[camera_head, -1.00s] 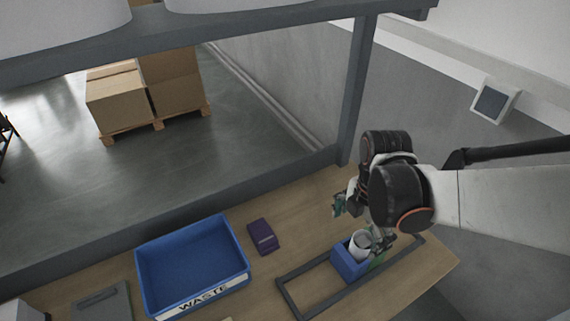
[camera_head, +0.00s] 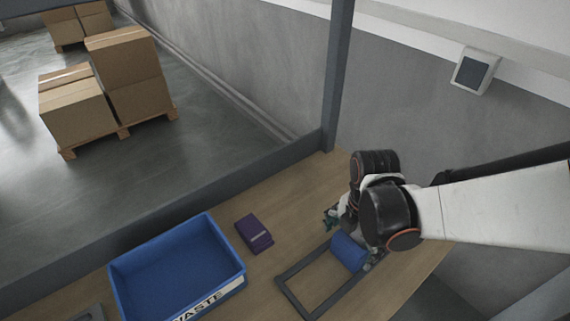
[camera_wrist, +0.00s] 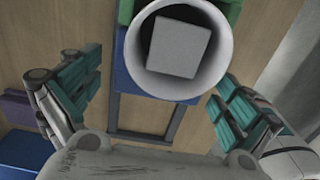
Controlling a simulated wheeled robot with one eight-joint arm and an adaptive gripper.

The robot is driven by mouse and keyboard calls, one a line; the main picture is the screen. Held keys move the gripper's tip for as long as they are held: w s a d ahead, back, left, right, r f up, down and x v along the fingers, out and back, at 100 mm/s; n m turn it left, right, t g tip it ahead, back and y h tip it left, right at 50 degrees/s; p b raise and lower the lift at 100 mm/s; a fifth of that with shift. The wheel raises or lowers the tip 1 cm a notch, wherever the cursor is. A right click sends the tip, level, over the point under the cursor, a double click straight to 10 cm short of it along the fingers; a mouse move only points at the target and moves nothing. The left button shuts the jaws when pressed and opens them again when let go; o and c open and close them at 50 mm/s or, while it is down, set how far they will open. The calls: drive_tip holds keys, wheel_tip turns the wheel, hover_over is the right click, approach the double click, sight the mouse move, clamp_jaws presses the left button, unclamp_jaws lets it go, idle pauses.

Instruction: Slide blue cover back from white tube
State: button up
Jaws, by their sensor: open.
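The blue cover (camera_head: 348,252) is at the right part of the table, at the far end of a dark rectangular frame (camera_head: 291,293). It also shows in the wrist view (camera_wrist: 128,82), behind the white tube (camera_wrist: 224,60). I look into the tube's round open end and see a grey square block (camera_wrist: 178,47) inside. The tube is hidden in the head view. My gripper (camera_head: 349,238) is open, and in the wrist view its teal-padded fingers (camera_wrist: 158,90) stand on both sides of the tube and cover, apart from them.
A blue WASTE bin (camera_head: 226,297) stands at the left of the table, with a purple box (camera_head: 254,233) between it and the frame. Bare wood (camera_head: 292,225) lies behind the frame. A grey post (camera_head: 338,75) rises at the table's far edge.

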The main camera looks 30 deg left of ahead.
drive_tip(key=c, duration=1.2)
drive_tip(key=shift+c, duration=0.2)
drive_tip(key=shift+a, duration=0.1)
